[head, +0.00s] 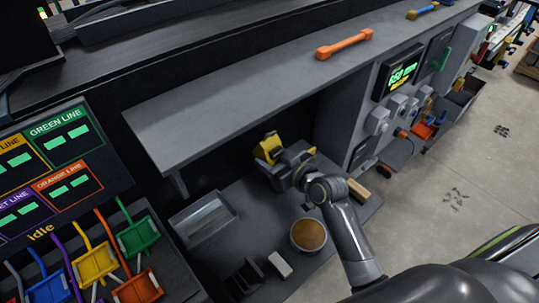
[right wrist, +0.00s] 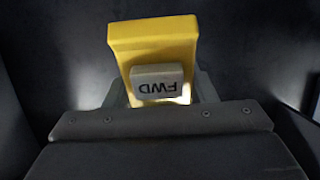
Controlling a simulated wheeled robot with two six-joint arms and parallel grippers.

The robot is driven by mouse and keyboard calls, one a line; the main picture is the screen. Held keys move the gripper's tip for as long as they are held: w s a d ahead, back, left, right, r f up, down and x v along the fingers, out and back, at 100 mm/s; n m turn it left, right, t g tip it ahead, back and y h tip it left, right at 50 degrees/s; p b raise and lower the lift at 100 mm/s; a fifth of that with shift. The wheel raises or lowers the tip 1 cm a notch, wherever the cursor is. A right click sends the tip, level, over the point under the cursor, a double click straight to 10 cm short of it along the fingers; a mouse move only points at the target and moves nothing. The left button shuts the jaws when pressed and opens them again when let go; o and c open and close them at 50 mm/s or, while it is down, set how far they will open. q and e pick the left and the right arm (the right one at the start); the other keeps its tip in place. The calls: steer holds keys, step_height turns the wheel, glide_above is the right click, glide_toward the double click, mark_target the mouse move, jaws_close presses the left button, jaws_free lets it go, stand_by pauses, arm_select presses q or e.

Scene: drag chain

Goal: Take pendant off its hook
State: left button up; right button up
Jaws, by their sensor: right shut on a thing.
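The yellow pendant (head: 267,147) is at the back of the recess under the grey shelf, in the head view. In the right wrist view the pendant (right wrist: 153,45) fills the upper middle, with a pale button marked FWD, its letters upside down. My right gripper (head: 279,161) reaches into the recess and is shut on the pendant. In the wrist view its fingers lie at both sides of the pendant's lower part. The hook does not show clearly in either view, so I cannot tell if the pendant still hangs on it. My left gripper is not in view.
The grey shelf (head: 225,103) overhangs the recess. Below are a round brown-filled bowl (head: 308,235), a clear tray (head: 204,219) and a white block (head: 280,264). A control panel (head: 402,72) stands at right, colored bins (head: 139,236) at left. An orange handle (head: 344,44) lies on the shelf.

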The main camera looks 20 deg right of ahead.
steer(key=shift+s+d+f, duration=0.1)
steer(key=shift+s+d, duration=0.15)
steer(key=shift+s, duration=0.35)
steer(key=shift+s+d, duration=0.25)
steer(key=shift+s, duration=0.4)
steer(key=shift+s+d, duration=0.2)
steer(key=shift+s, duration=0.45)
steer(key=shift+s+d, duration=0.25)
steer(key=shift+s, duration=0.4)
steer(key=shift+s, duration=0.1)
